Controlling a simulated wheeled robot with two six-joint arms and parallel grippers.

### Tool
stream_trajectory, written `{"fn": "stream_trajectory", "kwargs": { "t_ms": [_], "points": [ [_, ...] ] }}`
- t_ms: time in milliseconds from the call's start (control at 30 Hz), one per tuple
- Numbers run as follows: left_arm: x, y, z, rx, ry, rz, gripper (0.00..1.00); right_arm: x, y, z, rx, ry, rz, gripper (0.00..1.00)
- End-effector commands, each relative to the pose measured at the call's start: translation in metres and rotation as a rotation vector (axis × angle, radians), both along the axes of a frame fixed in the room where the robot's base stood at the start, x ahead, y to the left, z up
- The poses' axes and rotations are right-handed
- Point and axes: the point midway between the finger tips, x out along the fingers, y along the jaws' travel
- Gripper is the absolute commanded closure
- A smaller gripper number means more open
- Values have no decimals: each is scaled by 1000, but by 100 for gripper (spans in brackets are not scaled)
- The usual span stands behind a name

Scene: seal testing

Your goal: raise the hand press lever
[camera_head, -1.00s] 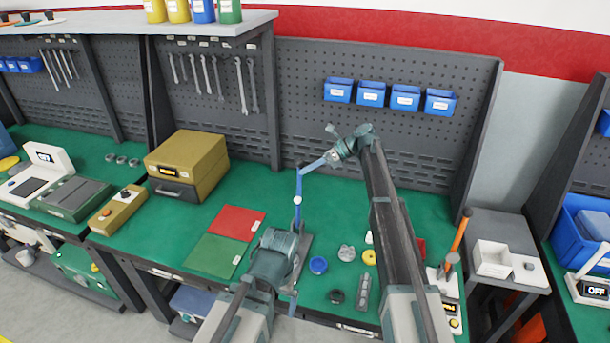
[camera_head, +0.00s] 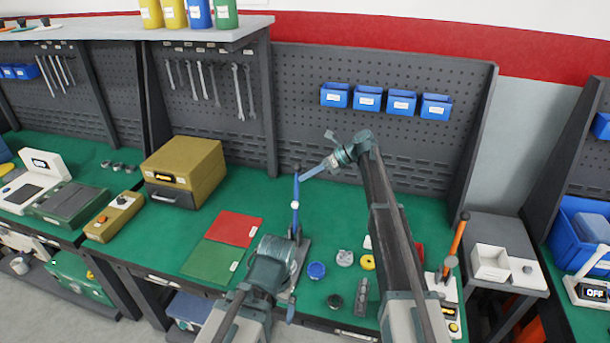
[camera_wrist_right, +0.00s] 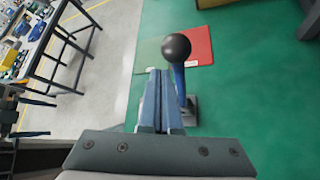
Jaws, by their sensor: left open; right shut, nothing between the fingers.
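The hand press lever (camera_head: 295,204) is a blue bar standing nearly upright above a grey base (camera_head: 301,256) in the head view. In the right wrist view a black ball knob (camera_wrist_right: 176,47) tops the blue lever (camera_wrist_right: 180,82). My right gripper (camera_head: 304,176) is shut and empty, its fingertips close to the lever's top. In the right wrist view my right gripper (camera_wrist_right: 161,72) lies just left of the knob; I cannot tell whether they touch. My left gripper (camera_head: 291,308) is open, low in front of the press, whose base is partly hidden by my left wrist.
Red (camera_head: 235,229) and green (camera_head: 211,259) mats lie left of the press. A blue round part (camera_head: 316,270), a yellow ring (camera_head: 367,262) and other small parts lie to its right. An orange-handled device (camera_head: 457,240) stands at the right. A yellow box (camera_head: 185,168) sits farther left.

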Motion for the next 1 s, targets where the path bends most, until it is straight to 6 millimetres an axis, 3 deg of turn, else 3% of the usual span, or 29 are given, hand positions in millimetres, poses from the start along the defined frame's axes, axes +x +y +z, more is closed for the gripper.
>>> {"fn": "stream_trajectory", "kwargs": {
  "t_ms": [100, 200, 400, 600, 900, 1000],
  "points": [
    [0, 0, -10, 0, 0, 0, 4, -33, 2, -11, -3, 4, 12, 100],
    [0, 0, 1, 0, 0, 0, 4, -16, -23, 0, -4, 5, 9, 100],
    [0, 0, 9, 0, 0, 0, 4, -5, -60, 8, -5, 6, 13, 100],
    [0, 0, 13, 0, 0, 1, 4, 0, -83, 12, -6, 8, 16, 100],
    [0, 0, 13, 0, 0, 2, 4, 0, -89, 12, -8, 3, 20, 100],
    [0, 0, 11, 0, 0, 2, 4, -16, -77, 4, -35, -37, 65, 100]
  ]
}}
